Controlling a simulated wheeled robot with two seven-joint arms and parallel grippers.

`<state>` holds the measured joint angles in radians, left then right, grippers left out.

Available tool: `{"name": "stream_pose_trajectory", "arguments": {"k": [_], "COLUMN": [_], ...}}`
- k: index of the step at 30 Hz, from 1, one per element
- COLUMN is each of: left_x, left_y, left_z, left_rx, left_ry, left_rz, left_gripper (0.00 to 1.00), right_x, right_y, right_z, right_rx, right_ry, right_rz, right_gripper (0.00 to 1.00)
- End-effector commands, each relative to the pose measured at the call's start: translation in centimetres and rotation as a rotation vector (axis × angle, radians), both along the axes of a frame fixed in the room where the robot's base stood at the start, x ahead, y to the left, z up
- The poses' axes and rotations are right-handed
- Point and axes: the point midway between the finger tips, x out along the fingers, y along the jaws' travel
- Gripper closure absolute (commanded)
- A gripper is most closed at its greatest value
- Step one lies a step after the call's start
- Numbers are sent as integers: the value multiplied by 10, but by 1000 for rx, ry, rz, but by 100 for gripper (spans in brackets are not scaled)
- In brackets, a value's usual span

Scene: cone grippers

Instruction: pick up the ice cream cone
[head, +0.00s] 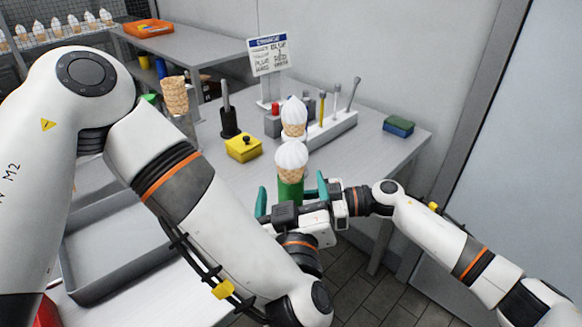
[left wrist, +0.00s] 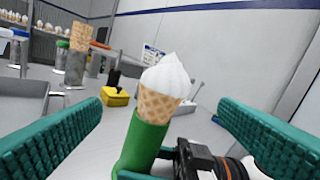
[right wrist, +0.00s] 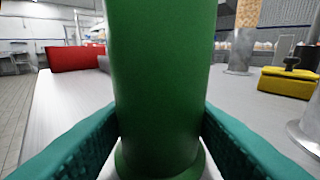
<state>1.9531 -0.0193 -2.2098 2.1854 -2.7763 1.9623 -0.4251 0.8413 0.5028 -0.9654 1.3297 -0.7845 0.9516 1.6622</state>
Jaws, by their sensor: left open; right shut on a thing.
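An ice cream cone (head: 291,160) with a white swirl and a waffle cone stands upright in a green cylindrical holder (head: 290,190). My right gripper (right wrist: 160,140) is shut on the green holder, which fills the middle of the right wrist view. My left gripper (head: 291,196) is open, its teal fingers apart on either side of the cone and holder. In the left wrist view the cone (left wrist: 162,88) shows between and beyond these fingers, leaning right in the picture. I see no finger touching it. The cone's lower tip is hidden in the holder.
A second white-topped cone (head: 294,113) stands behind on the table. A yellow box (head: 243,147), a tool rack (head: 334,131), a blue-green sponge (head: 398,126) and stacked empty cones (head: 175,95) are also there. A grey tray (head: 110,270) lies at left.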

Motion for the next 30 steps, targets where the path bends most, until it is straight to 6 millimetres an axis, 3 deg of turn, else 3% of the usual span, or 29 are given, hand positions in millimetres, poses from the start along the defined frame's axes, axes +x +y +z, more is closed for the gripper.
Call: {"name": "stream_pose_trajectory", "arguments": {"k": [3,11,19,29,30], "left_x": [22,42,81,89,89], "left_y": [1,0,0,0,0], "left_z": [2,3,5,5,5], "left_rx": [0,-1,0,1,1], "left_ry": [-7,-5,-5,-4,-4], "left_rz": [2,0,1,-2,-2], "left_gripper": [16,16,16,16,21], "right_x": [0,0,0,0,0], "right_y": [0,0,0,0,0], "right_z": [0,0,0,0,0], "right_rx": [0,0,0,0,0], "right_ry": [0,0,0,0,0], "right_rz": [0,0,0,0,0], "right_gripper": [67,67,67,67,67]}}
